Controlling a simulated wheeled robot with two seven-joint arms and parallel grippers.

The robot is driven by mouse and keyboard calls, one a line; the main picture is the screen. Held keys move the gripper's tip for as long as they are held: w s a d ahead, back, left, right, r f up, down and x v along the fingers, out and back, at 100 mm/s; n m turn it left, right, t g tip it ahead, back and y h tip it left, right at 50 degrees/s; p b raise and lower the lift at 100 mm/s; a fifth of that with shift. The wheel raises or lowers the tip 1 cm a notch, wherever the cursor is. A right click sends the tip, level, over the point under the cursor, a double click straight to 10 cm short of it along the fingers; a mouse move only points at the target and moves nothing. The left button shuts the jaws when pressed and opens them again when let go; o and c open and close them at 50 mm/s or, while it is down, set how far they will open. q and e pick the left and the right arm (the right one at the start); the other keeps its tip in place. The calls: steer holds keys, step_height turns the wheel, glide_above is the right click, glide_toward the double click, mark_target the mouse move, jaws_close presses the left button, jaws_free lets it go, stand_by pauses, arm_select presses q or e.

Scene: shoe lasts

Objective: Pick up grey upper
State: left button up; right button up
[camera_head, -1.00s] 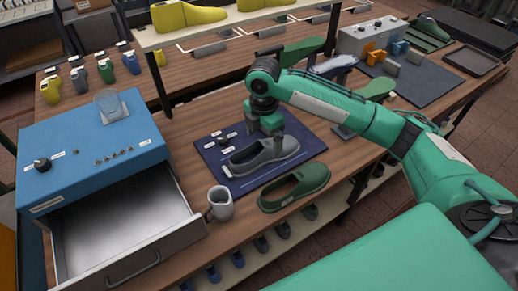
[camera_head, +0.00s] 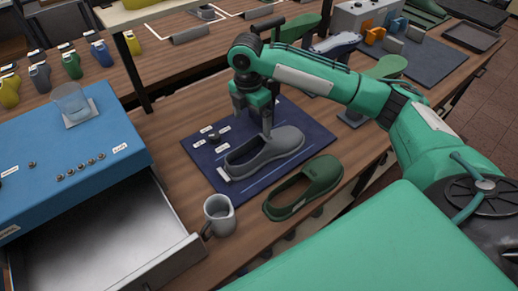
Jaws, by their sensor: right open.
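The grey upper (camera_head: 264,153) lies on a dark blue mat (camera_head: 203,166) on the wooden workbench, its toe pointing to the upper right. My right gripper (camera_head: 253,124) is open, pointing down above the far side of the grey upper. One finger overlaps the shoe's opening in the picture. I cannot tell whether the fingers touch it. Nothing is held. My left gripper does not show.
A green upper (camera_head: 304,188) lies in front of the mat. A grey mug (camera_head: 219,215) stands left of it. A blue cabinet (camera_head: 60,167) with an open drawer (camera_head: 110,250) is at left. A shelf (camera_head: 145,12) stands at the back.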

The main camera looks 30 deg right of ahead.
steer(key=f, duration=0.5)
steer(key=f+p, duration=0.1)
steer(key=f, duration=0.1)
steer(key=shift+s+f, duration=0.35)
steer(key=shift+s, duration=0.05)
steer(key=shift+s+f+p, duration=0.2)
steer(key=shift+f+p, duration=0.7)
steer(key=shift+f, duration=1.8)
steer(key=c, duration=1.1)
